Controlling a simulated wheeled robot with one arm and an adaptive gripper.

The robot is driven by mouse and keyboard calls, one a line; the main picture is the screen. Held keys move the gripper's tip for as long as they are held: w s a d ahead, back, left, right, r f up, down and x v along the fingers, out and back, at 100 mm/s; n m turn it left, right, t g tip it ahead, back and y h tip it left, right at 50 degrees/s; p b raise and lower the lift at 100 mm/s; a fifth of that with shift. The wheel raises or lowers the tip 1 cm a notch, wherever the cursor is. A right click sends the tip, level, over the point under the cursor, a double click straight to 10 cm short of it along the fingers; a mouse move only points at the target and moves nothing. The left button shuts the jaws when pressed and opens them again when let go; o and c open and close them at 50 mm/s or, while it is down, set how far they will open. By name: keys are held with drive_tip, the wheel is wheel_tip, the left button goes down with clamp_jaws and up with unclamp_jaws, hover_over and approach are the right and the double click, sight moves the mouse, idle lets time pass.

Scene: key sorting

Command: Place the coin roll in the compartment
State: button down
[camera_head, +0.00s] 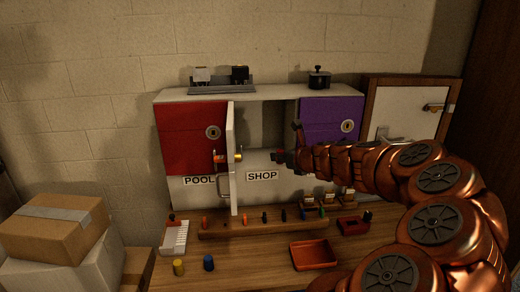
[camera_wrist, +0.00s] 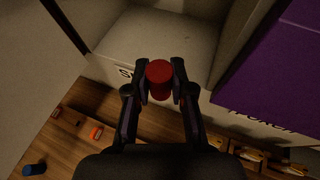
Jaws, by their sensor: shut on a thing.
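A red coin roll (camera_wrist: 159,80) stands between the fingertips of my gripper (camera_wrist: 161,92), which is shut on it. In the head view my gripper (camera_head: 291,157) is in front of the middle compartment labelled SHOP (camera_head: 262,176), and the roll there is small and dark. The compartment's pale interior (camera_wrist: 150,40) lies just beyond the roll in the wrist view. Its white door (camera_head: 231,155) stands swung open at the left, seen nearly edge-on. Whether the roll is past the compartment's front edge I cannot tell.
A red door (camera_head: 190,130) and a purple door (camera_head: 329,120) flank the opening, both shut. Yellow (camera_head: 178,267) and blue (camera_head: 208,263) rolls stand on the wooden table. A wooden rack (camera_head: 250,226) with several small items and an orange tray (camera_head: 314,256) are below.

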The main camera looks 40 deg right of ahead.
drive_tip(key=p, duration=0.2)
hover_over(260, 157)
drive_tip(key=s, duration=0.1)
drive_tip(key=shift+s+a, duration=0.2)
drive_tip(key=shift+w+d+f, duration=0.1)
drive_tip(key=shift+w+d, duration=0.1)
drive_tip(key=shift+w, duration=0.45)
drive_tip(key=shift+f, duration=1.7)
drive_tip(key=shift+f, duration=0.1)
drive_tip(key=c, duration=1)
unclamp_jaws()
